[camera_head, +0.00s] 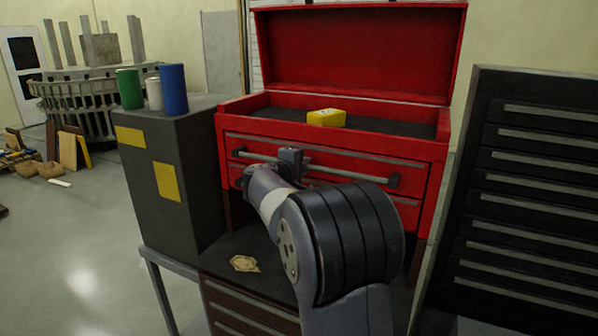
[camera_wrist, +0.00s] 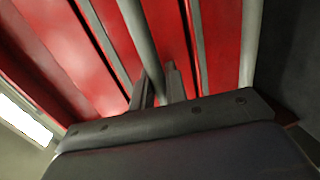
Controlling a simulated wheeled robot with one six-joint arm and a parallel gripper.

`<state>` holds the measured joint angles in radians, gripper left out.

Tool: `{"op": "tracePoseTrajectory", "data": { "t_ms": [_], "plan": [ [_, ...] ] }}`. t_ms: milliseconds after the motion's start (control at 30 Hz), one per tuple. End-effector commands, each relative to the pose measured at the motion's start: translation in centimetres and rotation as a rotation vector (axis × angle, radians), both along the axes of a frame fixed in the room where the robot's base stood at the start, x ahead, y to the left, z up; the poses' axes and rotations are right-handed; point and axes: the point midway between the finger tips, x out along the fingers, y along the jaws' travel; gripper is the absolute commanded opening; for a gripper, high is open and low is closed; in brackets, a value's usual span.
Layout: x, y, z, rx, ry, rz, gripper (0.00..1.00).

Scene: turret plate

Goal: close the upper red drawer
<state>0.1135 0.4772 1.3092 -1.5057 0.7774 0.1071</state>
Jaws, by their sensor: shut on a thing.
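The red tool chest (camera_head: 437,150) stands with its lid raised. Its upper red drawer (camera_head: 260,145) is on the front below the open top tray, with a long grey bar handle (camera_head: 345,173). The drawer front looks near the chest face; I cannot tell how far it is open. My gripper (camera_head: 291,158) is at the handle, left of its middle, shut on it. In the wrist view the grey bar (camera_wrist: 140,40) runs down between my two fingers (camera_wrist: 158,88), against red drawer fronts. My arm hides part of the chest's lower front.
A yellow box (camera_head: 326,118) lies in the top tray. Left is a dark cabinet (camera_head: 205,170) bearing a green can (camera_head: 129,89), a white can (camera_head: 154,94) and a blue can (camera_head: 173,90). A black drawer cabinet (camera_head: 530,190) stands close on the right. Floor is clear at lower left.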

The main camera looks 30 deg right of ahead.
Motion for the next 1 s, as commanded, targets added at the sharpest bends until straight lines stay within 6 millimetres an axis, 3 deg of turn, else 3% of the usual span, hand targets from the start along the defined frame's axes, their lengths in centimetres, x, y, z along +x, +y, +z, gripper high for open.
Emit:
{"op": "tracePoseTrajectory", "data": {
  "t_ms": [233,267,500,767,1000],
  "plan": [
    [0.1,-0.1,0.2,-0.002,-0.002,0.002,0.0],
    [0.1,-0.1,0.2,-0.002,-0.002,0.002,0.16],
    [0.1,-0.1,0.2,-0.003,-0.003,0.001,0.34],
    [-0.1,0.1,0.5,-0.005,-0.007,0.002,0.34],
    [-2.0,2.7,0.7,-0.002,-0.005,0.004,0.34]
  ]
}}
